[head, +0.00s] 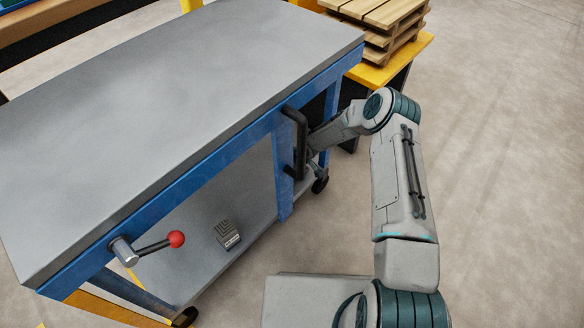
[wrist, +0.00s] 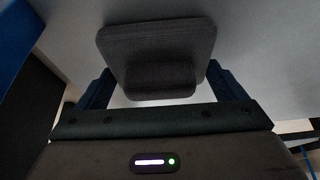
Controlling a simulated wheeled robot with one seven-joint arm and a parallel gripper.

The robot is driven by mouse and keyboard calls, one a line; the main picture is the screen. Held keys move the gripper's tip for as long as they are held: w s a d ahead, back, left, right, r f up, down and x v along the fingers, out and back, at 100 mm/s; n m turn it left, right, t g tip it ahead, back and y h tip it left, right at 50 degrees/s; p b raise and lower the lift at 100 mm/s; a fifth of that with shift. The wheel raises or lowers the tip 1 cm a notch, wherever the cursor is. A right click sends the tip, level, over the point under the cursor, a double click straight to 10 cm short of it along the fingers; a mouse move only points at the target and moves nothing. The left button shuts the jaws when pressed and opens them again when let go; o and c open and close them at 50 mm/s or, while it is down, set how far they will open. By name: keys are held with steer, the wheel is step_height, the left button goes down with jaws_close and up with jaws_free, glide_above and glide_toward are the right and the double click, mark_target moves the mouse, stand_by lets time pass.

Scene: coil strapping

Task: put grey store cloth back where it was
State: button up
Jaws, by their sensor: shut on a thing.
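The grey cloth (wrist: 157,42) shows in the wrist view as a dark grey woven pad with a thicker folded part towards me. My gripper (wrist: 160,82) is shut on this thicker part, one finger on each side. In the head view my arm reaches in at the right end of the blue workbench, below its top. There my gripper is mostly hidden behind the black handle and the blue leg. I cannot make out the cloth in the head view. A plain grey surface lies beyond the cloth in the wrist view; I cannot tell whether they touch.
The blue trolley bench has a bare grey top (head: 180,95) and a lower shelf (head: 190,255). A small ribbed grey block (head: 228,235) sits on that shelf. A black handle (head: 300,140) and a red-knobbed lever (head: 175,239) stick out. Wooden pallets (head: 385,25) stand behind.

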steer(key=shift+f, duration=0.2)
steer(key=o, duration=0.7)
steer(key=shift+r, duration=0.1)
steer(key=shift+r, duration=0.45)
steer(key=p+v, duration=0.4)
steer(key=v, duration=0.7)
steer(key=shift+s+d+r, duration=0.1)
steer(key=shift+r, duration=0.05)
